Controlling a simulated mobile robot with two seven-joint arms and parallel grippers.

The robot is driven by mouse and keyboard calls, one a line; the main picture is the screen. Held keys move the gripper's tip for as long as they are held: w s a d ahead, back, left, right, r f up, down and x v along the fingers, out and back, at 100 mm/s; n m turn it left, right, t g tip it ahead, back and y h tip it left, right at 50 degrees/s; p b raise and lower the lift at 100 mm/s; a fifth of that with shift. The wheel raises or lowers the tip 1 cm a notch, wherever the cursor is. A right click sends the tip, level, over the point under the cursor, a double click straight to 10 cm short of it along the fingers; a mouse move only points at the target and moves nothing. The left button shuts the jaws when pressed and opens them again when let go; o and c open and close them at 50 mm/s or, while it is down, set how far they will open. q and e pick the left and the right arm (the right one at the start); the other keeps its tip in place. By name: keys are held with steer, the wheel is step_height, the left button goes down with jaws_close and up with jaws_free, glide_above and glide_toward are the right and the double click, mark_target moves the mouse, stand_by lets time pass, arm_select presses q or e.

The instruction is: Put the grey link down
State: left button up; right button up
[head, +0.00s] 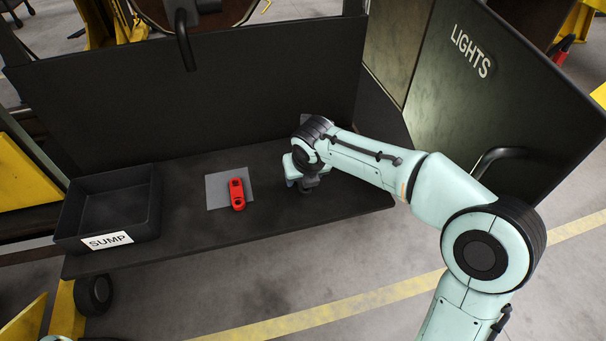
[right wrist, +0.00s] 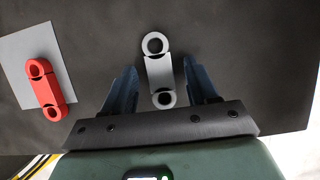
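The grey link (right wrist: 159,72), a bar with a round eye at each end, shows in the right wrist view. It appears to lie on the dark shelf (head: 330,205), between the two fingers of my right gripper (right wrist: 160,66). The fingers are spread, with a visible gap on each side of the link, so the gripper is open. In the head view my right gripper (head: 306,186) is low over the right part of the shelf, and the link is hidden there. My left gripper is not in view.
A red link (head: 237,194) lies on a grey square (head: 215,192) left of my right gripper. A black bin labelled SUMP (head: 107,240) stands at the shelf's left end. A dark upright panel (head: 200,100) backs the shelf. A panel marked LIGHTS (head: 470,100) stands at the right.

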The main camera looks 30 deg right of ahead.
steer(key=shift+r, duration=0.3)
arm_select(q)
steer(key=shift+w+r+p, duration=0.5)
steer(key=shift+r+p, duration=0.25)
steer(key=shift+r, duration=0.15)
arm_select(e)
steer(key=v, duration=1.1)
steer(key=shift+s+r, duration=0.2)
steer(key=shift+r, duration=0.15)
